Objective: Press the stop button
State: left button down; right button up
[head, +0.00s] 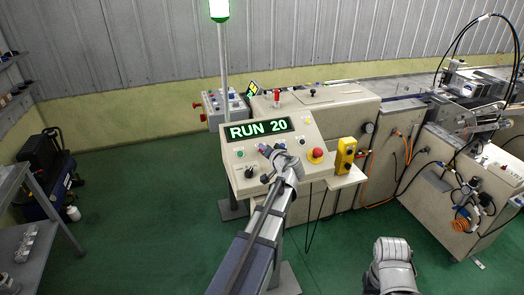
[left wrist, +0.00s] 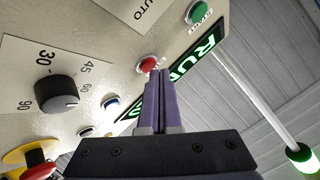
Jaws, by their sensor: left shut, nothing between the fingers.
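The small red stop button (left wrist: 147,64) sits on the sloping cream control panel (head: 283,128), beside the green button (left wrist: 198,12) labelled START. My left gripper (left wrist: 156,73) is shut and empty. Its purple fingertips are right by the red button in the left wrist view and partly overlap its edge; I cannot tell whether they touch it. In the head view my left gripper (head: 263,149) is over the panel just below the display (head: 258,129), which reads RUN 20, and it hides the red button or nearly so. My right gripper does not show.
A red emergency knob (head: 316,154) and a yellow box (head: 345,155) are to the right. The signal lamp (head: 219,10) glows green.

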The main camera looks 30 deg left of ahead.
pick_arm(q)
jog(key=shift+w+a+f+b, duration=0.1)
jog(key=shift+a+f+b, duration=0.05)
jog(key=shift+f+b, duration=0.25)
dwell(0.4)
jog(key=shift+r, duration=0.1)
jog(key=shift+s+d+r+p, duration=0.25)
jog(key=shift+r+p, duration=0.4)
jog(key=shift+p, duration=0.1)
jog(key=shift+r, duration=0.1)
jog(key=r+p, duration=0.1)
jog(key=s+d+r+p, duration=0.1)
jog(key=p, duration=0.1)
jog(key=d+r+p, duration=0.1)
jog(key=r, duration=0.1)
jog(key=shift+s+r, duration=0.1)
jog(key=shift+s, duration=0.15)
jog(key=shift+a, duration=0.1)
dwell(0.7)
